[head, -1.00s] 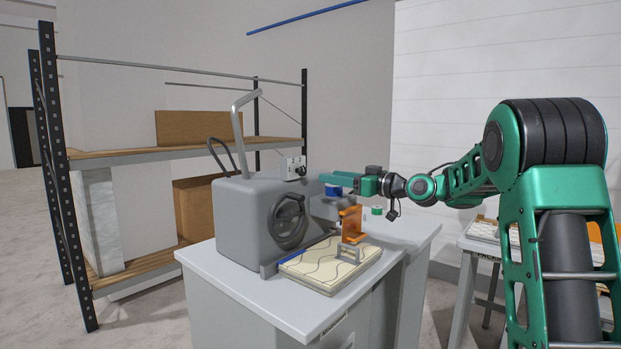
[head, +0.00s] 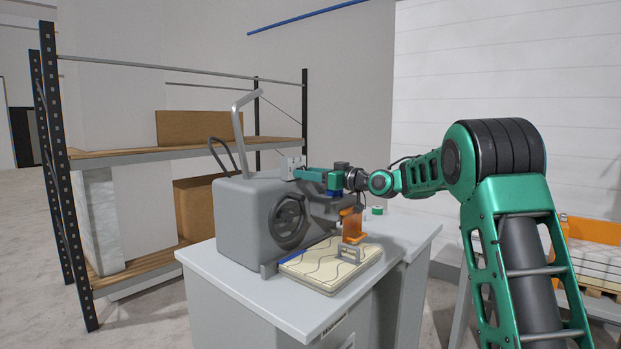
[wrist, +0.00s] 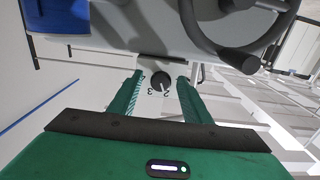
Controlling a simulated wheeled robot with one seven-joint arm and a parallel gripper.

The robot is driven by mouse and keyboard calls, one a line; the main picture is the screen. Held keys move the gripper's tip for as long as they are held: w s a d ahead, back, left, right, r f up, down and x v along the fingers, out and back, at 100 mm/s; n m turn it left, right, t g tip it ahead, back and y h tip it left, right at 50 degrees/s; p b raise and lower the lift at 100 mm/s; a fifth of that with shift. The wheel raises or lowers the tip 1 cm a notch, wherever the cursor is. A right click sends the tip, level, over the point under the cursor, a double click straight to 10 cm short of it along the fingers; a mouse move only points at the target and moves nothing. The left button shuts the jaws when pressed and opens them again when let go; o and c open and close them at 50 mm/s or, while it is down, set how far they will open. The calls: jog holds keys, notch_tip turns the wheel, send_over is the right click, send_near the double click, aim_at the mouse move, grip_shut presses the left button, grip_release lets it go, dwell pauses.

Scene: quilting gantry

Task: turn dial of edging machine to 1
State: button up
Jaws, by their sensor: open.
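The edging machine (head: 243,220) is a grey housing with a round handwheel, standing on a pale cabinet. Its small light control box (head: 291,161) sits at the top rear; the dial there is hidden behind my gripper (head: 298,174) in the head view. In the wrist view the dark round dial (wrist: 160,81) shows between the two green fingers of my gripper (wrist: 160,78). The fingers are open, one on each side of the dial, with gaps visible. The marks 3 and 2 show beside the dial; a 1 and the pointer cannot be made out.
The handwheel (head: 289,221) and a curved grey handle (head: 239,118) stick out near the arm. An orange bracket (head: 352,224) and a patterned cloth board (head: 312,268) lie in front. A shelf rack (head: 110,154) stands at left.

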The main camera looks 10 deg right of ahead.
jog(key=shift+c, duration=0.6)
jog(key=c, duration=0.9)
jog(key=shift+d, duration=0.15)
jog(key=shift+n, duration=0.3)
jog(key=n, duration=0.9)
jog(key=shift+d, duration=0.1)
jog(key=shift+n, duration=0.3)
